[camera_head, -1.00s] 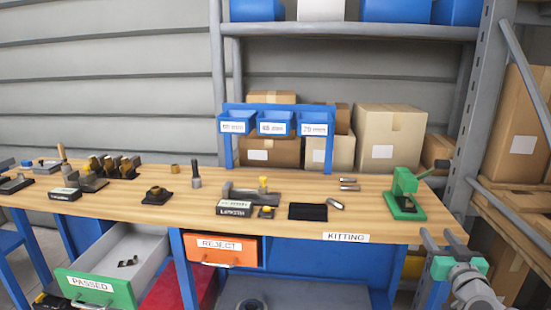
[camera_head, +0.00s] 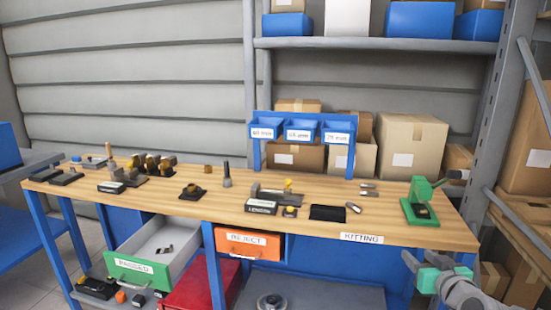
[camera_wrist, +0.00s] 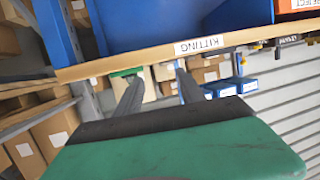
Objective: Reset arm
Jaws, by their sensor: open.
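My gripper (camera_head: 425,262) is at the lower right in the head view, in front of the bench's right end, with its fingers apart and nothing between them. In the wrist view my gripper (camera_wrist: 155,85) shows two separate grey fingers beyond a green body, with the bench edge past them. The wooden workbench (camera_head: 240,208) stands behind my gripper, and its edge carries a KITTING label (camera_head: 361,238). The gripper is apart from the bench top's objects.
A green press (camera_head: 420,203) stands at the bench's right end. The green PASSED drawer (camera_head: 140,268) is pulled out with small parts inside; the orange REJECT drawer (camera_head: 248,248) looks nearly shut. Blue bins (camera_head: 302,131) stand at the back. A metal shelf upright (camera_head: 490,120) rises at right.

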